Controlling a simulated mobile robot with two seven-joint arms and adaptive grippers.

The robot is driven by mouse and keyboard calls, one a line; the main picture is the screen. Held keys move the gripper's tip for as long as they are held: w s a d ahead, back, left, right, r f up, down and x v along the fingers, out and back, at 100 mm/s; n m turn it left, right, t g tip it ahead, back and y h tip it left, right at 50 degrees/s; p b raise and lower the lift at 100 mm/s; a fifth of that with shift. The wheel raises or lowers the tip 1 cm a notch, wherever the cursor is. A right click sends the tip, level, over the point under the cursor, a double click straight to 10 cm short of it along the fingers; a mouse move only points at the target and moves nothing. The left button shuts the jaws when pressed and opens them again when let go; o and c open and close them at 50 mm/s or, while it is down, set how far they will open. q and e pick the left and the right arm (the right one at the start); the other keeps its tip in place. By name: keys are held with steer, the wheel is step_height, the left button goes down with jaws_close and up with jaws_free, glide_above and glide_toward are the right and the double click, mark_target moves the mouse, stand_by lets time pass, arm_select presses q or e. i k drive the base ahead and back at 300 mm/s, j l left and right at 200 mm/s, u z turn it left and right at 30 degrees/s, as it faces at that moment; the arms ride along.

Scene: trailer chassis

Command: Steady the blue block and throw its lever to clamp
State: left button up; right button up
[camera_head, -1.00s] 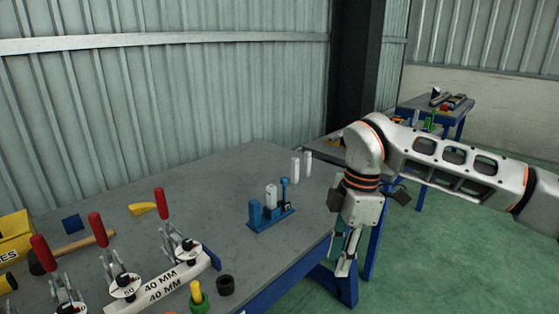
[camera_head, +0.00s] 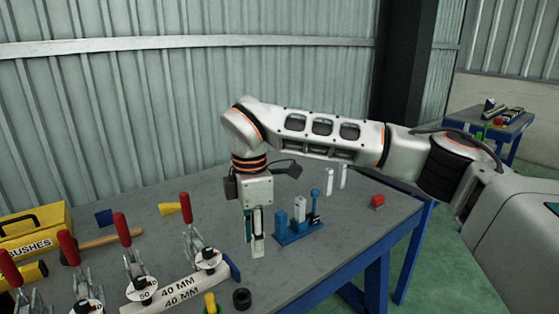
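The blue block (camera_head: 300,233) is a base on the grey table, with a blue upright at its left end and a white piece (camera_head: 299,209) standing in its middle. My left gripper is not in view.
Two white upright pieces (camera_head: 329,182) and a red block (camera_head: 377,201) stand behind and right. Red-handled toggle clamps (camera_head: 203,254) on a 40 MM bar, a black ring (camera_head: 242,298), a hammer (camera_head: 97,243) and a yellow box (camera_head: 36,232) occupy the left side.

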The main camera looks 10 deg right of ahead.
mark_target(314, 193)
steer(key=l+u, duration=0.3)
steer(key=l, duration=0.15)
steer(key=i+l+u, duration=0.1)
steer(key=l+u, duration=0.2)
steer(key=l, duration=0.15)
steer(key=l+u, duration=0.2)
steer(key=l, duration=0.8)
steer(key=i+l, duration=0.15)
steer(key=l, duration=0.2)
steer(key=i+l, duration=0.1)
steer(key=l, duration=0.3)
steer(key=i+l, duration=0.15)
steer(key=l, duration=0.2)
